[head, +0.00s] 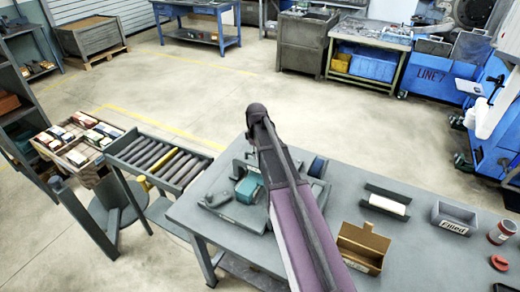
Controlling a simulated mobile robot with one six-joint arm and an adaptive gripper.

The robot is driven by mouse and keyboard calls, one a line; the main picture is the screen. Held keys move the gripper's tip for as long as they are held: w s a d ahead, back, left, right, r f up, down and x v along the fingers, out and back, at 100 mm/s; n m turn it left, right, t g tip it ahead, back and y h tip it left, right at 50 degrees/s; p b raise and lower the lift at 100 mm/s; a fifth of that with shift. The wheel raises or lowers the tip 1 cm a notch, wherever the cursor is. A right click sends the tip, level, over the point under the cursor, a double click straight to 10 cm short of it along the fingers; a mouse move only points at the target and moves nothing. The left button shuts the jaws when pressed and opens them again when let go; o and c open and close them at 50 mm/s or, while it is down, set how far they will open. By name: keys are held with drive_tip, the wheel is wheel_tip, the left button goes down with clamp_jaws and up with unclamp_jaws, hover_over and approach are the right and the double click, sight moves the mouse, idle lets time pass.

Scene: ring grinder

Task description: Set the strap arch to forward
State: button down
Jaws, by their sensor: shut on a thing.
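A small grinder-like machine stands on the grey workbench (385,222), with a teal block (247,190), a grey base (228,208) and a dark blue round part (318,166). My arm runs across the middle of the machine and hides much of it. I cannot make out the strap arch or which way it is set. My gripper is not seen; it is hidden behind my arm.
Right of the machine are a grey channel tray with a white block (388,205), an open cardboard box (363,245), a labelled grey bin (453,218), a red-and-white can (502,232) and a red ring (499,263). A roller rack (150,147) adjoins the bench at left.

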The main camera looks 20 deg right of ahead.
drive_tip(key=shift+s+a, duration=0.15)
drive_tip(key=shift+s, duration=0.1)
drive_tip(key=c, duration=0.6)
unclamp_jaws()
drive_tip(key=shift+a, duration=0.1)
drive_tip(key=shift+w, duration=0.1)
drive_tip(key=shift+r, duration=0.1)
